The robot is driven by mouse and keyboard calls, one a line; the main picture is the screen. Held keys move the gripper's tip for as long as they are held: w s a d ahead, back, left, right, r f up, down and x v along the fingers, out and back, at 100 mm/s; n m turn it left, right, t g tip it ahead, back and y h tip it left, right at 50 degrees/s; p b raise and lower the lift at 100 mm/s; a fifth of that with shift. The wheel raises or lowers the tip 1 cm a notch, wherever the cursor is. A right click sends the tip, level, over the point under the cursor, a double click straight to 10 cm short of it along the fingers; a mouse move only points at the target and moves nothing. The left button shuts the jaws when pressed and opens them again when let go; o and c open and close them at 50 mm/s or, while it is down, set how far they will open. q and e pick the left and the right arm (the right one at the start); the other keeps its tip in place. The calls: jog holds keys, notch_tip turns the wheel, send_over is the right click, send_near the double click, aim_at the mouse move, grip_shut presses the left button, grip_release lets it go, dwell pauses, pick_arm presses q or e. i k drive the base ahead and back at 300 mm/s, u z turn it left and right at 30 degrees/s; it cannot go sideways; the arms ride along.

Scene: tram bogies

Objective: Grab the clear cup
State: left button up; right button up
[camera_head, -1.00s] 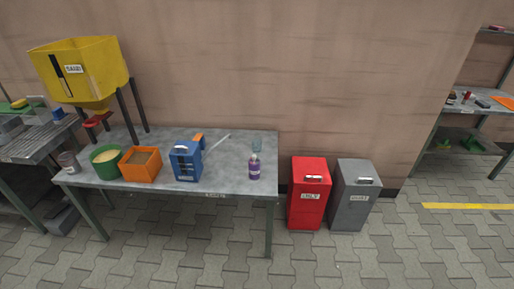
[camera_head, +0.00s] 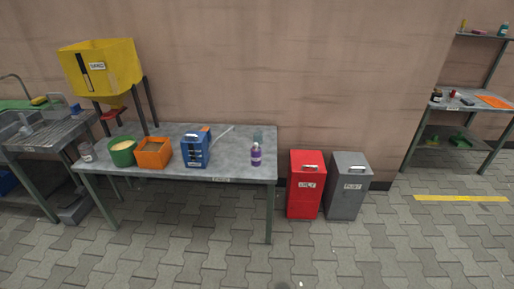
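A clear cup (camera_head: 86,151) stands at the left end of the grey metal table, by the table's left edge. A second clear, bluish see-through vessel (camera_head: 258,135) stands near the table's back right corner, behind a purple bottle (camera_head: 256,155). The bottle partly hides its lower part. Both are small here, so I cannot tell what is inside them. Neither of my grippers is in view.
The table (camera_head: 225,165) also holds a green pot (camera_head: 122,153), an orange box (camera_head: 153,153) and a blue box (camera_head: 195,150). A yellow hopper (camera_head: 110,68) stands behind. Red (camera_head: 306,185) and grey (camera_head: 347,187) bins stand right of it. The paved floor in front is clear.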

aim_at(258, 136)
jog(key=z, duration=1.1)
jog(key=i, duration=2.2)
jog(key=u, duration=1.05)
jog(key=i, duration=0.75)
jog(key=u, duration=0.7)
